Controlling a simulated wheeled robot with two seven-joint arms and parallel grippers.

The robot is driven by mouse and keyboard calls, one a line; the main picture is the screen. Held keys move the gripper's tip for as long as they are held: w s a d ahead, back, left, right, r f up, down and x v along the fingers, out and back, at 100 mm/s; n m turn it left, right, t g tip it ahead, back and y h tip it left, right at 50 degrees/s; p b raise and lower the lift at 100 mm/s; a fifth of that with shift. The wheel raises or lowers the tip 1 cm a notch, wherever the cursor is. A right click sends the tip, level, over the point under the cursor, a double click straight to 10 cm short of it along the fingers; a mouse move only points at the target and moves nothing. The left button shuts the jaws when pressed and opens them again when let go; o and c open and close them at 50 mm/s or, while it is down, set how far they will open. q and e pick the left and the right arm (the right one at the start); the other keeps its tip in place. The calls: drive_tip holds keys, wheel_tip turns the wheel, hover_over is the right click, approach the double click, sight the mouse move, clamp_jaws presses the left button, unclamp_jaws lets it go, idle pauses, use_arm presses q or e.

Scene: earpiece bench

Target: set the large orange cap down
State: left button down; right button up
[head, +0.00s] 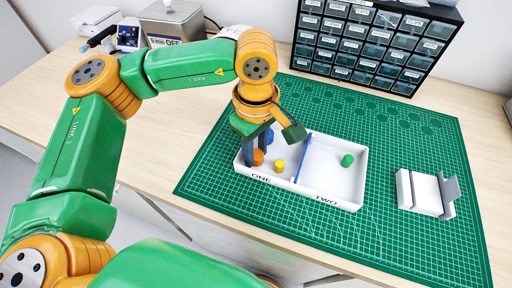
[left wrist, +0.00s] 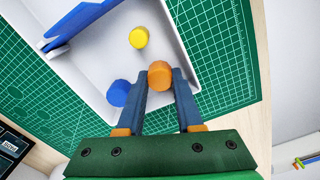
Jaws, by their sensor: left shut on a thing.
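My left gripper (head: 256,163) is shut on the large orange cap (head: 258,157), inside the compartment marked ONE of the white tray (head: 292,188). In the left wrist view, the orange cap (left wrist: 160,75) sits between the fingertips of my left gripper (left wrist: 160,80). I cannot tell whether the cap touches the tray floor. A blue cap (left wrist: 119,93) and a smaller yellow cap (left wrist: 139,38) are in the same compartment, both apart from the orange cap. A green cap (head: 347,160) lies in compartment TWO. My right gripper is out of view.
A blue divider (head: 302,158) splits the tray, which rests on a green cutting mat (head: 410,140). A white-and-grey holder (head: 422,193) stands at the right. The mat between tray and holder is clear.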

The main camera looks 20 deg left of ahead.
sight(256, 154)
use_arm(q)
drive_tip(key=shift+f, duration=0.25)
drive_tip(key=c, duration=0.8)
unclamp_jaws()
drive_tip(key=shift+r, duration=0.15)
drive_tip(key=shift+c, duration=0.2)
wheel_tip(256, 154, up, 12)
drive_tip(key=shift+r+p, duration=0.2)
drive_tip(key=shift+p, duration=0.1)
